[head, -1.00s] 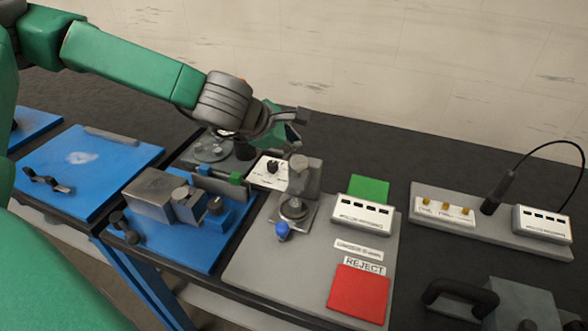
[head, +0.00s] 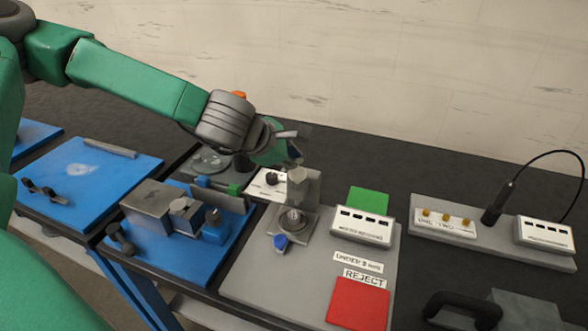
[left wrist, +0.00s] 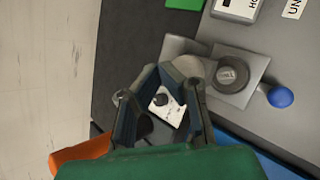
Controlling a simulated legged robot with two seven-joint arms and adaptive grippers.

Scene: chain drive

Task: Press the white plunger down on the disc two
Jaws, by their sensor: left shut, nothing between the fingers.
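The gauge stand (head: 308,188) is a grey post with a small head on a square plate, with a blue ball knob (head: 281,241) at its front. A round metal piece (head: 291,219) sits under the head; I cannot tell disc two from its seat there, or pick out the white plunger. In the left wrist view the round top (left wrist: 230,72) of the stand and the blue knob (left wrist: 280,96) show right of the fingers. My left gripper (head: 297,146) is shut and empty, above and just behind the stand, apart from it. My right gripper is out of view.
A white box with a black knob (head: 270,180) lies left of the stand. A readout box (head: 362,226), green pad (head: 368,200) and red reject pad (head: 358,303) are to the right. A blue fixture plate (head: 160,258) holds metal blocks at left.

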